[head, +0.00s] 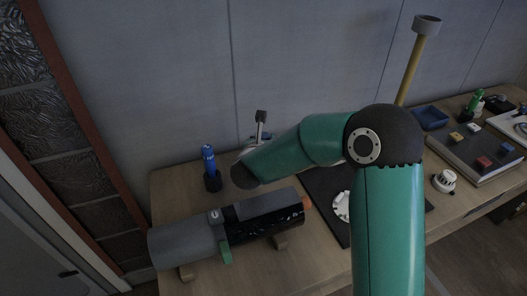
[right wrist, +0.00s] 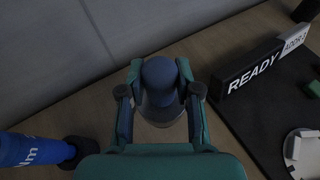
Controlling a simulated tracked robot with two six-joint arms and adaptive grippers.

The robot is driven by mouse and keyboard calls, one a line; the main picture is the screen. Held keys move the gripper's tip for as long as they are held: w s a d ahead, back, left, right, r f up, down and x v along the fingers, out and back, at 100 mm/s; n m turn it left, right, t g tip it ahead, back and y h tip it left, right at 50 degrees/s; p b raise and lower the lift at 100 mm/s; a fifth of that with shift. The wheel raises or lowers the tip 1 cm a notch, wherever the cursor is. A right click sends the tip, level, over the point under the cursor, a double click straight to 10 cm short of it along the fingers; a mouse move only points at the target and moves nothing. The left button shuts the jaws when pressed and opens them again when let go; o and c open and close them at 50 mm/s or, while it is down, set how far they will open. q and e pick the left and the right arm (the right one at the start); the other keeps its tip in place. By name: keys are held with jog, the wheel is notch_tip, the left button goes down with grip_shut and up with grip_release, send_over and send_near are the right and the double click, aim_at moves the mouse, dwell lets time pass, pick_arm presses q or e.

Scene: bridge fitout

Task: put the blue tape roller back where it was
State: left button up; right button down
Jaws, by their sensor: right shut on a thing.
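My right gripper (right wrist: 160,98) is shut on a blue, round-topped thing (right wrist: 158,75), which I take to be the blue tape roller. It sits upright between the two fingers in the right wrist view. A greyish round shape shows below it; I cannot tell whether the roller touches anything there. In the head view my right gripper (head: 255,143) is near the back edge of the table, mostly hidden behind my green arm. My left gripper is not in view.
A blue driver (head: 208,158) stands in a dark holder (head: 213,181) left of the gripper. A grey-black cylinder (head: 185,243) lies in front. A READY sign (right wrist: 250,75) and dark mat (right wrist: 258,130) are right. A blue tray (head: 430,117) stands farther right. The wall is close behind.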

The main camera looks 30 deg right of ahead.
notch_tip(320, 180, down, 4)
jog(key=shift+f, duration=0.15)
dwell(0.3)
jog(key=shift+f, duration=0.1)
jog(key=c, duration=0.8)
grip_release()
